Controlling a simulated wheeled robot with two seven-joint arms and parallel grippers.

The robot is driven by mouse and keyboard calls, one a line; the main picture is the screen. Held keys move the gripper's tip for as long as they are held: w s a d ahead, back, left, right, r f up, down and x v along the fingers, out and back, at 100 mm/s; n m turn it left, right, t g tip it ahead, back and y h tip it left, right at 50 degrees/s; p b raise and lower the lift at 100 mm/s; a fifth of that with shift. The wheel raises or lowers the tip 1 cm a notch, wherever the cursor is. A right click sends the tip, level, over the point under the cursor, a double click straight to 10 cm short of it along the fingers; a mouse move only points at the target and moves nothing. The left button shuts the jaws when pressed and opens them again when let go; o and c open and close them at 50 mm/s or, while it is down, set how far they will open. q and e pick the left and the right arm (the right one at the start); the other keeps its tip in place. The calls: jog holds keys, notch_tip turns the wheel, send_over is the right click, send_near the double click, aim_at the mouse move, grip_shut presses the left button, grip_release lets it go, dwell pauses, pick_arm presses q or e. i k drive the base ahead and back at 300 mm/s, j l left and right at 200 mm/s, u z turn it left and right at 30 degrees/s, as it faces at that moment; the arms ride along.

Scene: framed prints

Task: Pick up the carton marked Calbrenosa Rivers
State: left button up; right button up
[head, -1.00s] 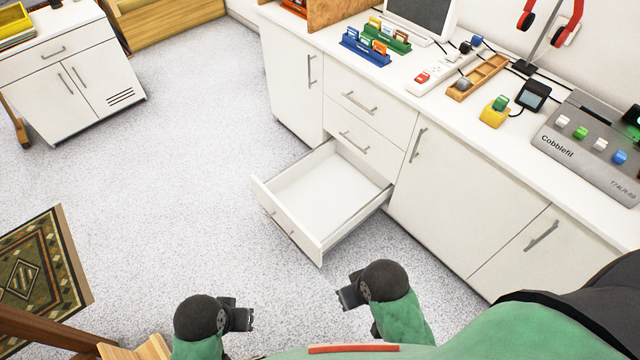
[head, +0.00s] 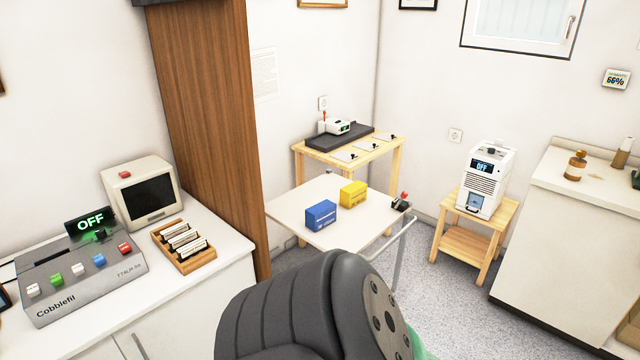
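Two cartons stand on a white-topped table (head: 290,205) near the middle of the head view. One is a blue carton (head: 320,215) at the near side. The other is a yellow carton (head: 353,194), just behind it and to the right, apart from it. Their markings are too small to read, so I cannot tell which is marked Calbrenosa Rivers. Neither of my grippers is in view. A dark part of my own arm fills the bottom middle and hides floor in front of the table.
A counter at left bears a grey Cobblefil device (head: 85,275), a monitor (head: 145,190) and a wooden tray (head: 160,237). A brown panel (head: 205,110) rises beside the table. A white machine (head: 485,180) stands on a wooden stand at right. Floor shows between table and right cabinet (head: 575,245).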

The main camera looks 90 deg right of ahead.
aim_at(318, 217)
jog(key=z, duration=2.75)
